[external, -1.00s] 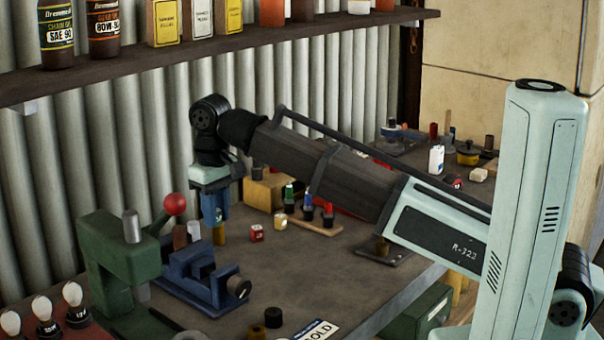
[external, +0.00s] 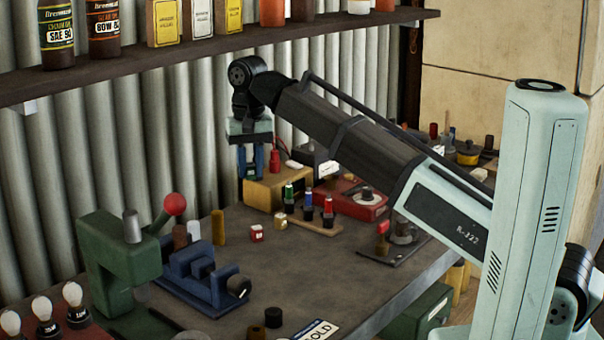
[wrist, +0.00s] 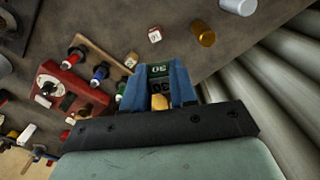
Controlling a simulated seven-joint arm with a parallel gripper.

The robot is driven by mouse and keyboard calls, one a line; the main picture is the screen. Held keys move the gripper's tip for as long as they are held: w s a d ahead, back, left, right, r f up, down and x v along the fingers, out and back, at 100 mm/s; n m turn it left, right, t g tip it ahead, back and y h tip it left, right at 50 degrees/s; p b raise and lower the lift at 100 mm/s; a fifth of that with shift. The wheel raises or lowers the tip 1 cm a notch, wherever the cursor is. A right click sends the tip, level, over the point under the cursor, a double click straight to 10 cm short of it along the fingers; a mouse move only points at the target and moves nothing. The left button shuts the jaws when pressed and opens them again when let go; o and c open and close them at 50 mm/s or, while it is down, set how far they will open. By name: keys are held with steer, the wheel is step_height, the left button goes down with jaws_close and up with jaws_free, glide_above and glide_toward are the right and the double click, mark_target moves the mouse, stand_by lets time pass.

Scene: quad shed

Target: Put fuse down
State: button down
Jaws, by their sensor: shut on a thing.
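My gripper (external: 252,172) is raised near the corrugated wall, over the left end of a yellow block (external: 265,193). In the wrist view its blue fingers (wrist: 159,72) are closed on a small green piece marked 30, which looks like the fuse (wrist: 160,70). The fuse is hard to make out in the external view. A red-and-white cube (external: 256,233) and a cream-gold cube (external: 281,220) stand on the bench, apart from the gripper. The yellow block shows partly between the fingers in the wrist view.
A wooden strip (external: 325,230) holds green, blue and red-topped pieces. A red device (external: 362,207) stands behind it. A yellow cylinder (external: 217,227), blue vise (external: 207,276) and green press (external: 105,260) stand left. The shelf (external: 150,62) hangs above. The middle bench is bare.

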steer(key=w+d+m, duration=1.1)
steer(key=w+d, duration=0.3)
steer(key=d, duration=0.1)
steer(key=shift+a+f, duration=0.1)
steer(key=shift+f, duration=7.4)
steer(key=shift+f, duration=0.1)
steer(key=c, duration=0.9)
jaws_free()
step_height(320, 180, up, 12)
